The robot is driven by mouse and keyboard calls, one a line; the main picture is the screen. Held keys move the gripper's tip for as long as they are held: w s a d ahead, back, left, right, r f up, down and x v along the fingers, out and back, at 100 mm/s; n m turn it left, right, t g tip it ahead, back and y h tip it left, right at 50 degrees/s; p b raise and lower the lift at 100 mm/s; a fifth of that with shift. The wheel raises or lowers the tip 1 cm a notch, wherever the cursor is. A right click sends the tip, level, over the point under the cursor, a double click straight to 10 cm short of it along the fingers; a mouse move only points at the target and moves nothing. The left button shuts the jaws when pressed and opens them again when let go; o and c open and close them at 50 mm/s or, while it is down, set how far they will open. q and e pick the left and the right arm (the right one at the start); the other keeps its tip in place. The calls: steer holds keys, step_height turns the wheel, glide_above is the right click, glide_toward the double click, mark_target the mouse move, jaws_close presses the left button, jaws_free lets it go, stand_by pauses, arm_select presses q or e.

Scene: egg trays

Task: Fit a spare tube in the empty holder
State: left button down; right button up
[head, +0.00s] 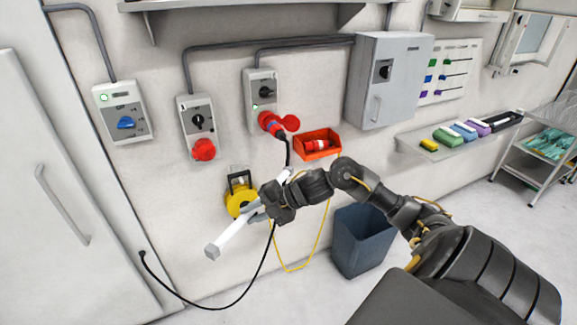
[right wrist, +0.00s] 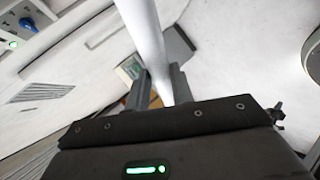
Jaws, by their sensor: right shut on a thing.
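My right gripper (head: 259,211) is shut around the middle of a long white tube (head: 234,231), in front of the wall. The tube slants from upper right to a grey, boxy end at lower left. In the right wrist view the tube (right wrist: 147,35) runs up from between the two dark fingers (right wrist: 158,88) and out of the top edge. I cannot make out an empty holder in either view. My left gripper is not in view.
Switch boxes (head: 122,110) and a grey cabinet (head: 388,80) are on the wall. A yellow reel (head: 238,203) is behind the gripper. A red bin (head: 318,145) is above it, and a blue-grey waste bin (head: 362,242) stands below. A black cable (head: 230,303) hangs low.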

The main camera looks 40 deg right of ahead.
steer(key=s+a+f+n+b, duration=0.2)
steer(key=s+a+f+b, duration=0.1)
steer(key=s+a+f, duration=0.5)
steer(key=s+a+f+g+y+b, duration=0.1)
steer(key=a+f+b, duration=0.2)
steer(key=f+b, duration=0.4)
steer(key=shift+s+f+b, duration=0.25)
steer(key=shift+b, duration=0.7)
steer(key=shift+d, duration=0.1)
